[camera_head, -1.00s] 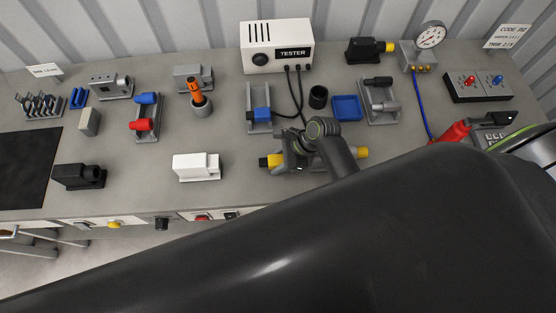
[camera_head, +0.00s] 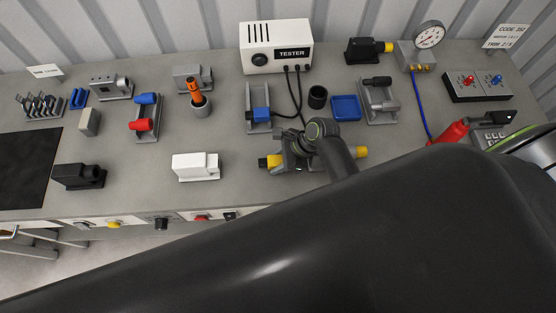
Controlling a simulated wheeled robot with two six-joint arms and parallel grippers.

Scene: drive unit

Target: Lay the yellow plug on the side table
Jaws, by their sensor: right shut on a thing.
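My right gripper (camera_head: 298,150) is at the front of the bench, right of the white block, seen from above and partly behind its own wrist. It is shut on a yellow plug. A yellow piece with a black end (camera_head: 271,161) shows just left of the gripper, and another yellow piece (camera_head: 361,152) shows to its right. A grey fixture (camera_head: 290,168) lies beneath. The fingertips are hidden, so I cannot tell which yellow piece is between them or whether it touches the fixture. My left gripper is out of view. I cannot identify the side table for certain.
A white block (camera_head: 196,167) and a black block (camera_head: 79,176) stand along the front. The tester (camera_head: 276,46), with black cables, is behind the gripper. A blue tray (camera_head: 346,107) and grey fixture (camera_head: 380,102) stand behind right. A metal frame (camera_head: 36,245) shows at lower left.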

